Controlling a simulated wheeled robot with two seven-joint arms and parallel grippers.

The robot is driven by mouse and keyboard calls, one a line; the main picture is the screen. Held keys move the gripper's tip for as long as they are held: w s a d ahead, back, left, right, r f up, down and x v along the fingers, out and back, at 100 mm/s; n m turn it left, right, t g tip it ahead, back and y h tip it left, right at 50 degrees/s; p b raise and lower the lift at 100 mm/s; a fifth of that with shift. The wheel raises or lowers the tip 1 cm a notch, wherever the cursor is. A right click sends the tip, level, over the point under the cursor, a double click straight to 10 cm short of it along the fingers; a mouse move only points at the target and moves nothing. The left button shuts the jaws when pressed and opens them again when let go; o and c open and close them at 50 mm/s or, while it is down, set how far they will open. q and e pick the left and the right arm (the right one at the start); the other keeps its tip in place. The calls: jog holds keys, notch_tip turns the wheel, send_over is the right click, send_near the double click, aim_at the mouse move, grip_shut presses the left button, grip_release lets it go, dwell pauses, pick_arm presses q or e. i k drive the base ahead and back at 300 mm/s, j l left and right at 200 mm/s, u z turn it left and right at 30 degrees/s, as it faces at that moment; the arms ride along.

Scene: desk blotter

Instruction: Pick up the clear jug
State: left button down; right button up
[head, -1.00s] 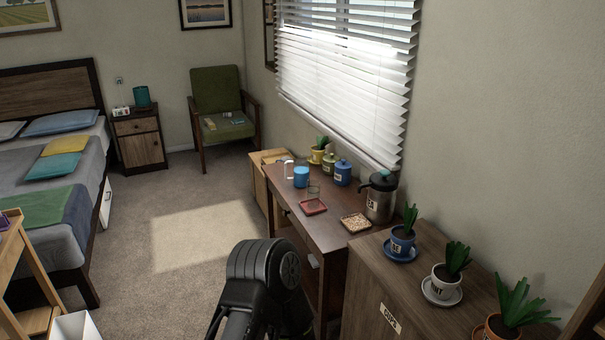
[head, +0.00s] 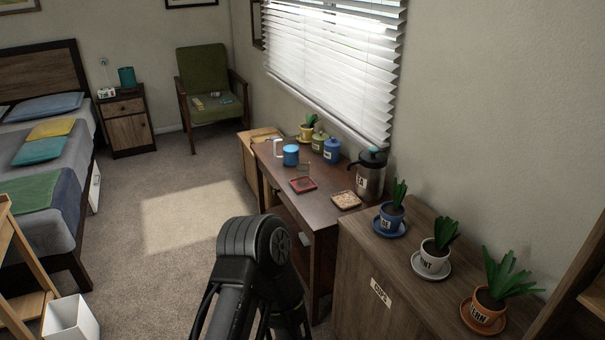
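A jug-like pot (head: 371,174) with a dark rim, a dark handle on its left and a label stands at the desk's right rear. Its body looks partly see-through, but I cannot tell for sure that it is the clear jug. A small clear vessel (head: 304,168) stands near the middle of the desk (head: 325,204), too small to make out well. One of my dark arms rises from the bottom centre, in front of the desk and apart from these things. Neither gripper shows.
A red coaster (head: 303,184), a patterned coaster (head: 346,200), a blue mug (head: 291,155) and a blue canister (head: 332,150) share the desk. A nearer cabinet (head: 400,280) holds potted plants, including a white pot (head: 434,256). A white bin (head: 70,319) stands lower left. Carpet left of the desk is clear.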

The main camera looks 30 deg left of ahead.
aim_at(288, 150)
jog(key=i+j+z, duration=0.1)
jog(key=j, duration=0.6)
jog(key=i+j+z, duration=0.15)
jog(key=i+j, duration=0.15)
jog(key=j, duration=0.4)
jog(key=i+j+z, duration=0.1)
jog(key=j, duration=0.6)
jog(key=i+j+z, duration=0.15)
jog(key=j, duration=0.6)
jog(key=i+j+z, duration=0.1)
jog(key=j, duration=0.65)
